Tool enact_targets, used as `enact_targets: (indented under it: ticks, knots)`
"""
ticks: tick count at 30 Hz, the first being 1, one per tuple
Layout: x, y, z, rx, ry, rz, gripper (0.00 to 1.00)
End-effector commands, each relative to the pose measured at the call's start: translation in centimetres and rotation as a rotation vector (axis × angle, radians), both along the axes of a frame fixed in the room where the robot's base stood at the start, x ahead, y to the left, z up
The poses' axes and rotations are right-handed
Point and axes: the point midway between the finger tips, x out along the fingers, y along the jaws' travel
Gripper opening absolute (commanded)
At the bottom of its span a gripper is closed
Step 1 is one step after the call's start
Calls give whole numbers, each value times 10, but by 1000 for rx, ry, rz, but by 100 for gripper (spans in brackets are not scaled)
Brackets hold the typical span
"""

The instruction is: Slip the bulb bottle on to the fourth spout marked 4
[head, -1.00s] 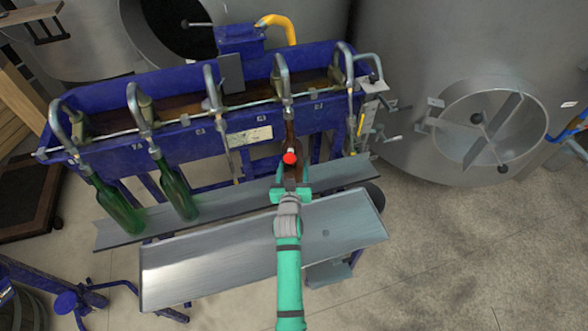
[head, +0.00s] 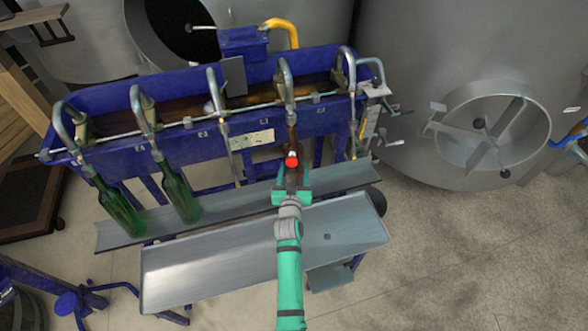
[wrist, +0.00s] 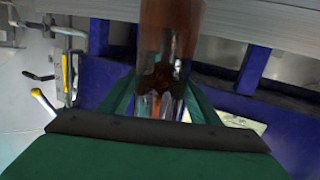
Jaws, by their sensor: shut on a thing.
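The brown bottle (head: 292,178) is upright in my gripper (head: 291,192), which is shut around its body. It also shows close up in the wrist view (wrist: 170,35) between the jaws. In the head view its neck reaches up to the lower end of the fourth spout from the left (head: 287,82). I cannot tell how far the spout tip is inside the neck. A red round spot shows on the front of the bottle. The spout's number tag is too small to read.
Two green bottles (head: 120,207) (head: 178,192) hang under the first and second spouts. The third spout (head: 215,92) and fifth spout (head: 347,70) are empty. A grey metal shelf (head: 235,205) runs below, with a wide steel tray (head: 210,262) in front. A steel tank stands at right.

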Motion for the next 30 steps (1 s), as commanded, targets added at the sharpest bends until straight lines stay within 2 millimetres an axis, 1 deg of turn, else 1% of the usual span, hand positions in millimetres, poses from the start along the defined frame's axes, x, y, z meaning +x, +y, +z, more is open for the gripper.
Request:
enact_targets:
  ticks: [30]
  knots:
    - [-1,-1,-11,1,-3,-1,19]
